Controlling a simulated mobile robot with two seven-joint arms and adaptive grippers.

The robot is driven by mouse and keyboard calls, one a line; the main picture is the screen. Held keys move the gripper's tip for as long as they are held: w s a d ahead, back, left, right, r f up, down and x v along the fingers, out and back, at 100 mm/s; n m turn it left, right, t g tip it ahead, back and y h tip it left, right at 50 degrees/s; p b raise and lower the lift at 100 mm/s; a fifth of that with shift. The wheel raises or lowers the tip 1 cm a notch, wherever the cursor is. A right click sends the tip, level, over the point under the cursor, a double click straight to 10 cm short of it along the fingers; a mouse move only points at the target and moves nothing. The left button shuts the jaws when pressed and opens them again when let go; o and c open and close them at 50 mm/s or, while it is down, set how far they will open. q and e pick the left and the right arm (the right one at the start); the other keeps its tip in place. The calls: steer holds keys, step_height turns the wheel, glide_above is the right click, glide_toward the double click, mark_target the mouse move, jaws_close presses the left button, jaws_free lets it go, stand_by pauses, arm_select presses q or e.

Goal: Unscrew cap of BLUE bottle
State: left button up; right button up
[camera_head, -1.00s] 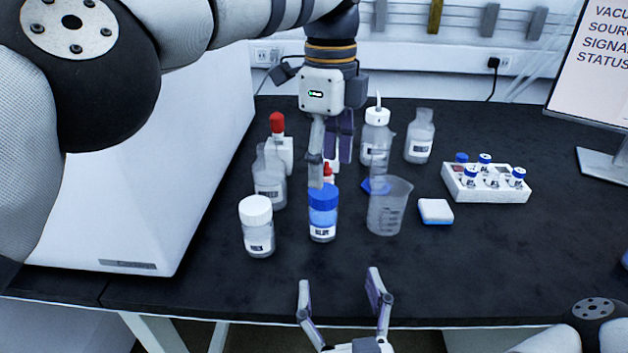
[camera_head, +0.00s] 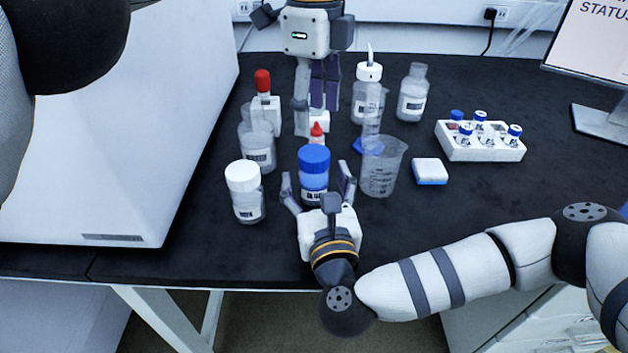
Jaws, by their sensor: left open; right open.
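The blue bottle (camera_head: 314,184) stands upright on the black bench, with its blue cap (camera_head: 314,158) on top. My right gripper (camera_head: 318,182) comes from the front edge, low over the bench. Its open fingers stand on either side of the bottle, with a gap visible at each side. My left gripper (camera_head: 316,125) is open and points down behind the blue bottle. Its fingers are near a small red-tipped bottle (camera_head: 317,135), which is partly hidden behind the blue cap.
A white-capped jar (camera_head: 245,190) stands left of the blue bottle. A clear beaker (camera_head: 384,168) stands close on the right. Behind are a red-topped bottle (camera_head: 265,113) and a wash bottle (camera_head: 368,92). A vial rack (camera_head: 482,148) sits to the right. The bench's front left is clear.

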mark_target(314, 153)
steer(key=shift+c, duration=0.5)
jaws_close()
arm_select(q)
steer(key=m, duration=0.7)
steer(key=shift+m, duration=0.4)
steer(key=m, duration=0.5)
steer(key=shift+f+m, duration=0.3)
steer(key=shift+m, duration=0.1)
step_height(314, 153, down, 7)
steer(key=shift+f, duration=0.2)
steer(key=shift+c, duration=0.5)
